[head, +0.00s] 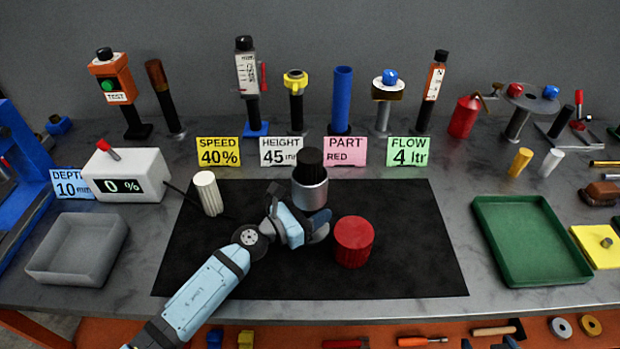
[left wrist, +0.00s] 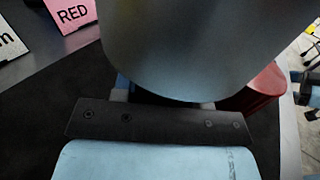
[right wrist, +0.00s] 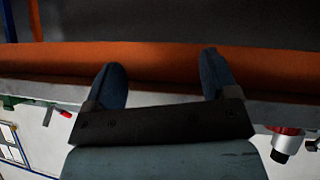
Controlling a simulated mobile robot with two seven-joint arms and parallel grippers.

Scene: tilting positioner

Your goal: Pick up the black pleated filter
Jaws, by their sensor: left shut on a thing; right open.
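The black pleated filter (head: 309,162) stands upright in the top of a round metal cup (head: 310,193), above the black mat. My left gripper (head: 318,222) is at the lower part of the cup and shut on it. In the left wrist view the smooth grey cup wall (left wrist: 190,45) fills the space over the jaws and hides most of the fingers. The black filter (right wrist: 280,157) and the cup (right wrist: 288,141) also show small in the right wrist view. My right gripper (right wrist: 163,80) is open and empty; the head view does not show it.
A red pleated cylinder (head: 353,243) stands on the mat (head: 410,270), close right of my left gripper. A white pleated cylinder (head: 207,193) stands at its left. A grey tray (head: 78,250) and a green tray (head: 530,240) flank the mat. Signs and upright tools line the back.

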